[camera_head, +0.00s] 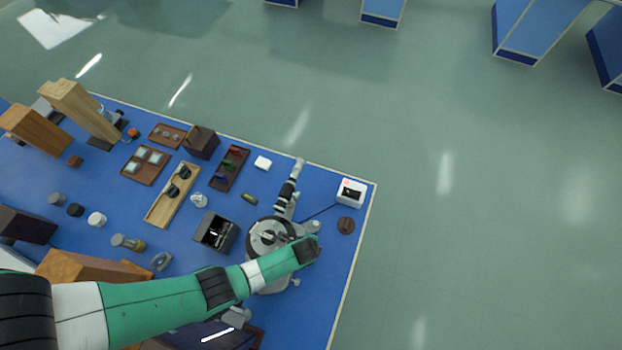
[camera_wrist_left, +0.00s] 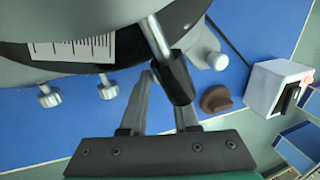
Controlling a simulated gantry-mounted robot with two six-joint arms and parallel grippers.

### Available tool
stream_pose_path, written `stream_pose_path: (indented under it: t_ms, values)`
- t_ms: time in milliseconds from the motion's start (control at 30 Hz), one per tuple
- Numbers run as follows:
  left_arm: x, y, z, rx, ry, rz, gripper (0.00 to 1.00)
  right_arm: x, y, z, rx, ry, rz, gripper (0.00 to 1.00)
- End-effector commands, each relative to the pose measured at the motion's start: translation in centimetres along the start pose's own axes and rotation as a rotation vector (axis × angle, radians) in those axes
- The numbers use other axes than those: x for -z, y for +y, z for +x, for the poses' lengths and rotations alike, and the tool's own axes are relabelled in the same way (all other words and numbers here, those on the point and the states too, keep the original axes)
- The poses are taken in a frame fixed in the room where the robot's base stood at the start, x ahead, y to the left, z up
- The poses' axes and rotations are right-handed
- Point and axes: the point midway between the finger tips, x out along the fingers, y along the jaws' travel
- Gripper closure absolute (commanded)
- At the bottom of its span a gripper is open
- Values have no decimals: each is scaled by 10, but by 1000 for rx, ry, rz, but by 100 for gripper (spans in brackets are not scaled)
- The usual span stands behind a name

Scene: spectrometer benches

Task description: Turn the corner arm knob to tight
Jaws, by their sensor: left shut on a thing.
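The spectrometer (camera_head: 268,236) is a grey round instrument near the table's right end, with a telescope tube (camera_head: 288,190) pointing up and away. In the left wrist view its graduated scale (camera_wrist_left: 72,49) shows, and a metal rod ends in a black knob (camera_wrist_left: 175,78). Two small silver knobs (camera_wrist_left: 108,90) hang below the scale. My left gripper (camera_wrist_left: 162,92) is at the black knob, with its fingers shut on it. In the head view my left gripper (camera_head: 314,246) is at the instrument's right side, and the arm covers part of the instrument. My right gripper is not in view.
A white box (camera_head: 351,192) with a black switch stands near the right corner, and a brown round piece (camera_head: 346,225) lies below it. A black box (camera_head: 215,232) stands left of the instrument. Trays, wooden blocks and small parts crowd the left.

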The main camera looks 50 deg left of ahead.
Motion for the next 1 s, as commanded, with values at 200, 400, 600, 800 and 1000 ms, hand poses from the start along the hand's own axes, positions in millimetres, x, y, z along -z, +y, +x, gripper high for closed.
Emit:
stream_pose_path:
  t_ms: [200, 400, 600, 800, 1000]
  values:
    - [0, 0, 0, -7, -1, 0, 100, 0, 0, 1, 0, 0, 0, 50]
    - [0, -5, 0, -100, -3, -2, 100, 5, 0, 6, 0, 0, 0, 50]
    - [0, -7, 4, -234, -2, -2, 100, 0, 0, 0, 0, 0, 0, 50]
    - [1, -9, 7, -332, 0, -1, 100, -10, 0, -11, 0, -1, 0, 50]
    - [0, -9, 3, -370, 1, 1, 100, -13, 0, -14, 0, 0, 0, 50]
